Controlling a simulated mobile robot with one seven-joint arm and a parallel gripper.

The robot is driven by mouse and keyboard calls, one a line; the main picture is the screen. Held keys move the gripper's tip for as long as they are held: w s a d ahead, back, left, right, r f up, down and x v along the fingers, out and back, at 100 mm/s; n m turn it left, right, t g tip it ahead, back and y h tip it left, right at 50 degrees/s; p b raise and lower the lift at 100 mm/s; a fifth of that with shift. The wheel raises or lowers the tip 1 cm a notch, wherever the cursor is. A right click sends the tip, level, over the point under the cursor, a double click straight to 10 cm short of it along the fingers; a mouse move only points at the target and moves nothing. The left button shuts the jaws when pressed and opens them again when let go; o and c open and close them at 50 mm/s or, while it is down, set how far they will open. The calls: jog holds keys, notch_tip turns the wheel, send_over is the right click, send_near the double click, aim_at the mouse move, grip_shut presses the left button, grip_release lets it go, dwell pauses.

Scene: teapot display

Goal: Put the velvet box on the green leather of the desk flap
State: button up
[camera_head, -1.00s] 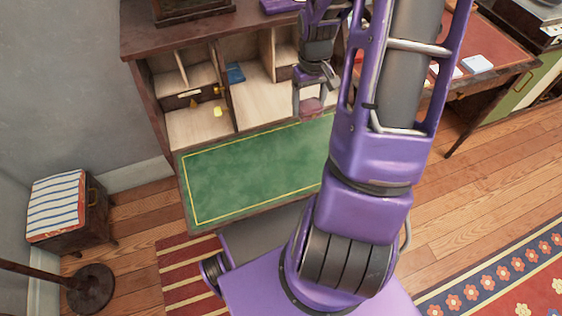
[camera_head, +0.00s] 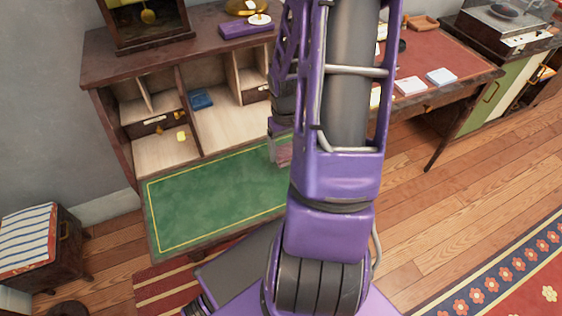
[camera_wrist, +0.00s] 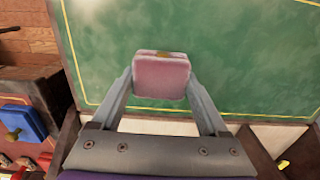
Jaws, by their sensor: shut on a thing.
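The velvet box (camera_wrist: 162,77) is a small pink box with a small gold-coloured spot at its edge. In the wrist view it sits between the two fingers of my gripper (camera_wrist: 160,88), which is shut on it. The green leather (camera_wrist: 230,50) of the desk flap, edged with a gold line, fills the view behind the box. In the head view the green leather (camera_head: 205,205) lies open in front of the desk. The box (camera_head: 284,153) shows partly beside my arm, over the flap's right part. Whether it touches the leather I cannot tell.
The desk's pigeonholes hold a blue item (camera_head: 201,100) and a yellow item (camera_head: 181,136). A purple case (camera_head: 246,27) and a clock (camera_head: 145,22) stand on top. A striped stool (camera_head: 35,243) is at left. The flap's left part is clear.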

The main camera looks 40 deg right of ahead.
aim_at(285, 159)
jog(key=shift+f+b, duration=0.45)
jog(key=shift+f, duration=1.45)
jog(key=shift+f, duration=0.2)
jog(key=o, duration=1.3)
jog(key=shift+r, duration=0.15)
notch_tip(285, 159, up, 12)
jog(key=p, duration=0.3)
